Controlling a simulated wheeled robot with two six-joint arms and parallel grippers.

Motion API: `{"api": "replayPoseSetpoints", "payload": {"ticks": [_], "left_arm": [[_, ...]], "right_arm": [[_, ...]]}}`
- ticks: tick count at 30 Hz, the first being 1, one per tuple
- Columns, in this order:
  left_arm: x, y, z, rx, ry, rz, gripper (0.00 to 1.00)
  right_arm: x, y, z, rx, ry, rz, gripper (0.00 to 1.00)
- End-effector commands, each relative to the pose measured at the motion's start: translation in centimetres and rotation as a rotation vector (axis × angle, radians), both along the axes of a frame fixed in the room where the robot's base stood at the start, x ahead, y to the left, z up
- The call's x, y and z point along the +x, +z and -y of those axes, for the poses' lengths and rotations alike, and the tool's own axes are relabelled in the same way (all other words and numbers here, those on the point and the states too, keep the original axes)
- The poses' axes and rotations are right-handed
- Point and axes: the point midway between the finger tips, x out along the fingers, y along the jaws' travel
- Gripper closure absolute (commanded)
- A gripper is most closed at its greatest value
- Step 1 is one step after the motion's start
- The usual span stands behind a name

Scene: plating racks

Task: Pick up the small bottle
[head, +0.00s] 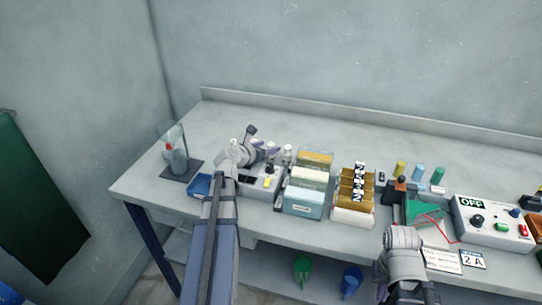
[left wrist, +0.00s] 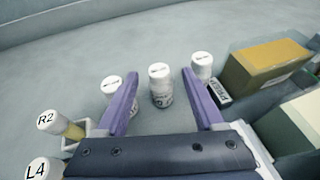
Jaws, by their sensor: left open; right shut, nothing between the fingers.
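Several small white-capped bottles stand at the grey rack (head: 262,190) on the bench. In the left wrist view one small bottle (left wrist: 161,88) stands upright between the spread purple fingers of my left gripper (left wrist: 165,85), with a gap on both sides. A second bottle (left wrist: 110,87) is partly behind the left finger, and a third (left wrist: 202,66) is just beyond the right finger. My left gripper (head: 262,148) is open and empty over the rack in the head view. My right gripper (head: 381,275) is low at the bench's front edge, mostly hidden by its wrist, shut and empty.
Bottles marked R2 (left wrist: 60,124) and L4 (left wrist: 38,168) stand at the left. Card boxes (head: 306,195) are right of the rack. A glass vessel (head: 174,150) stands at the far left, a control box (head: 490,222) at the right. The back of the bench is clear.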

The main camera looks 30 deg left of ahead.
Motion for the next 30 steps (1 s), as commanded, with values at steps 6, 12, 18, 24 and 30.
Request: {"api": "replayPoseSetpoints", "payload": {"ticks": [6, 12, 18, 24, 30], "left_arm": [[2.9, -1.5, -0.1, 0.001, 0.000, 0.000, 0.30], [2.9, -1.4, 0.0, 0.001, 0.000, 0.000, 0.30], [2.9, -1.4, 0.0, 0.001, 0.000, 0.000, 0.49], [2.9, -1.4, 0.0, 0.001, 0.000, 0.000, 0.72], [2.9, -1.4, 0.0, 0.001, 0.000, 0.000, 0.94]], "right_arm": [[0.0, -1.5, 0.0, 0.000, 0.000, 0.000, 1.00], [0.0, -1.4, 0.0, 0.000, 0.000, 0.000, 1.00], [0.0, -1.4, 0.0, 0.000, 0.000, 0.000, 1.00], [0.0, -1.4, 0.0, 0.000, 0.000, 0.000, 1.00], [0.0, -1.4, 0.0, 0.000, 0.000, 0.000, 1.00]]}}
